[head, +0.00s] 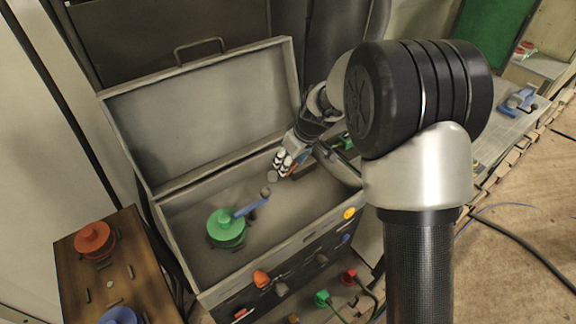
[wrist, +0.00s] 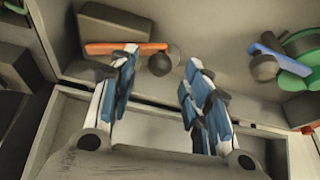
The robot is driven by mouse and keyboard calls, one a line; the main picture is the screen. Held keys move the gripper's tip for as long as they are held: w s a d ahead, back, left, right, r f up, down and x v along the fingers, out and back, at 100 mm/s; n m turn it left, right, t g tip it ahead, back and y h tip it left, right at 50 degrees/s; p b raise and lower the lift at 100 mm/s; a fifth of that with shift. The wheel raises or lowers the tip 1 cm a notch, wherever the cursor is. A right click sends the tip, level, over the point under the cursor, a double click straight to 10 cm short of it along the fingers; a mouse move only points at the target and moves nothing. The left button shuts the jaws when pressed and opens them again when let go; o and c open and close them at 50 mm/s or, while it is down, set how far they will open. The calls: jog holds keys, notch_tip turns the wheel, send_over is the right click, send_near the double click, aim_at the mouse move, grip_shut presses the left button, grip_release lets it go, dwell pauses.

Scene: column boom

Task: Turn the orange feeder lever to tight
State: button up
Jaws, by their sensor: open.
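The orange lever (wrist: 125,47) lies across the upper left of the wrist view, with a round dark knob (wrist: 160,62) at its right end. A grey-brown block sits behind it. My gripper (wrist: 163,60) is open, and the knob appears between its fingertips in that view. The left finger overlaps part of the lever; I cannot tell whether it touches. In the head view my gripper (head: 280,161) is inside the open grey metal box (head: 180,262), at its right side, and mostly hides the orange lever. No tight mark is legible.
A green round base (head: 226,228) with a blue lever (head: 252,207) stands in the box, left of my gripper. The box's raised lid (head: 210,110) stands behind. A brown board with a red knob (head: 92,241) is at left. Colored plugs line the box's front.

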jog(key=shift+x, duration=1.15)
jog(key=shift+c, duration=0.5)
grip_shut()
